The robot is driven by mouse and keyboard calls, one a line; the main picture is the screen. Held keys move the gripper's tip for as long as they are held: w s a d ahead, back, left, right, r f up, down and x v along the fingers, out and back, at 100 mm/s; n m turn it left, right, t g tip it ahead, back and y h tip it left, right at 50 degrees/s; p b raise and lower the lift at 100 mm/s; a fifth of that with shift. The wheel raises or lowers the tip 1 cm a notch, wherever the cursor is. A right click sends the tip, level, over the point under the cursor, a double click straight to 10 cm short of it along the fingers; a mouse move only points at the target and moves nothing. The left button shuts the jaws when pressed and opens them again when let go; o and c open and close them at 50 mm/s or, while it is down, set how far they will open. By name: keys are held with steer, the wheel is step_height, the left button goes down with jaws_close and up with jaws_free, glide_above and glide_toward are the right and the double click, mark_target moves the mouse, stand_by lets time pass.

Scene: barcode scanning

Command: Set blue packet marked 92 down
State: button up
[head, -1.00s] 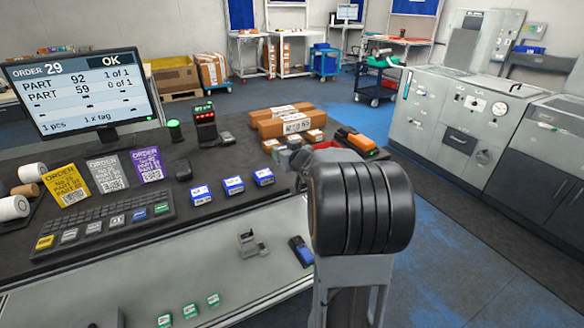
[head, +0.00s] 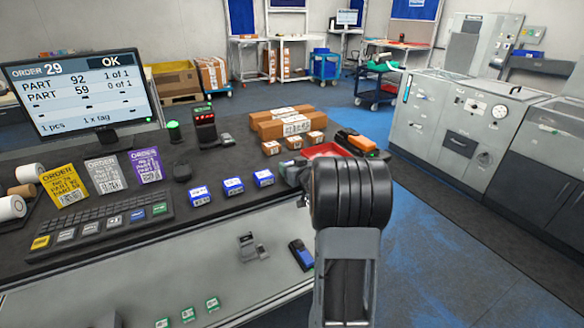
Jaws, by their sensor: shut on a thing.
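My gripper (head: 293,172) shows only in part, at the left of my dark arm joint, over the counter near the red tray (head: 324,150). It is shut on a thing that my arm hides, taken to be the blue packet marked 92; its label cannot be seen. Three blue and white packets stand in a row on the dark counter: a left one (head: 200,196), a middle one (head: 232,186) and a right one (head: 263,178). Their numbers are too small to read.
The monitor (head: 75,95) reads order 29, OK, part 92 1 of 1, part 59 0 of 1. A scanner (head: 205,124) with red lights stands behind the packets. Brown boxes (head: 285,126) and an orange-black device (head: 356,142) are near the tray. Order cards (head: 106,173) stand left.

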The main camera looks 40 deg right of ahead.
steer(key=shift+f, duration=0.1)
steer(key=shift+f, duration=0.15)
steer(key=o, duration=1)
steer(key=shift+b, duration=0.35)
